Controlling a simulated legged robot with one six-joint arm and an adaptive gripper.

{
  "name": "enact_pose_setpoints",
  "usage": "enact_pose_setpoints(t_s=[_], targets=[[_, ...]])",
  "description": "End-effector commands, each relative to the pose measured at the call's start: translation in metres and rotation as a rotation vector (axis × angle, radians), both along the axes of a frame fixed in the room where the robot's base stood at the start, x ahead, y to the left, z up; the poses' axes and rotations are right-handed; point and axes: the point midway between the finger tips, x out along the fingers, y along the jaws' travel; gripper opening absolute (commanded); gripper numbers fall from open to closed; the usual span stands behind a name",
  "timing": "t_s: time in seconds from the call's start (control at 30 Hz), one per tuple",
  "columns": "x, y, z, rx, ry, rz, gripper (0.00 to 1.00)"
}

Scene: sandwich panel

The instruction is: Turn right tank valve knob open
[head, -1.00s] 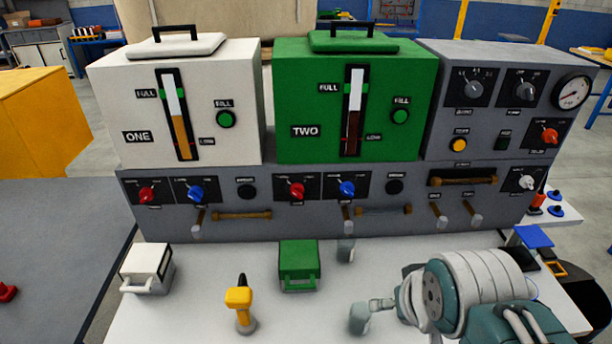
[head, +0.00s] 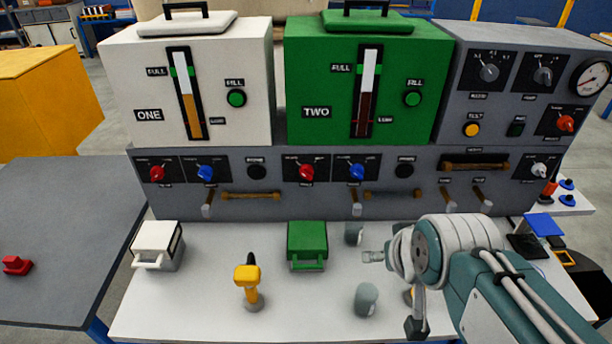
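The green tank marked TWO (head: 312,85) is the right one of two tanks and stands on the grey panel. Below it are a red knob (head: 306,172) and a blue knob (head: 356,171), each on a black plate. The white lettering on these plates is too small to read. My gripper (head: 393,285) is over the white table, in front of and below these knobs and apart from them.
The white tank ONE (head: 190,60) has its own red knob (head: 157,173) and blue knob (head: 205,173). Handles (head: 392,193) protrude from the panel.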

Motion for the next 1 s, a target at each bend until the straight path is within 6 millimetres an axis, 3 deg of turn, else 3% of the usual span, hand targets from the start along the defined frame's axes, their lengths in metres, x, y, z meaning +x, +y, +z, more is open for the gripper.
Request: enact_pose_setpoints(t_s=[0.2,0.5,0.8,1.0], targets=[[0.062,0.023,-0.008,0.041,-0.128,0.029,0.89],[0.135,0.052,-0.023,0.082,-0.311,0.037,0.89],[0.193,0.078,-0.047,0.097,-0.492,0.020,0.89],[0.221,0.094,-0.067,0.089,-0.613,0.000,0.89]])
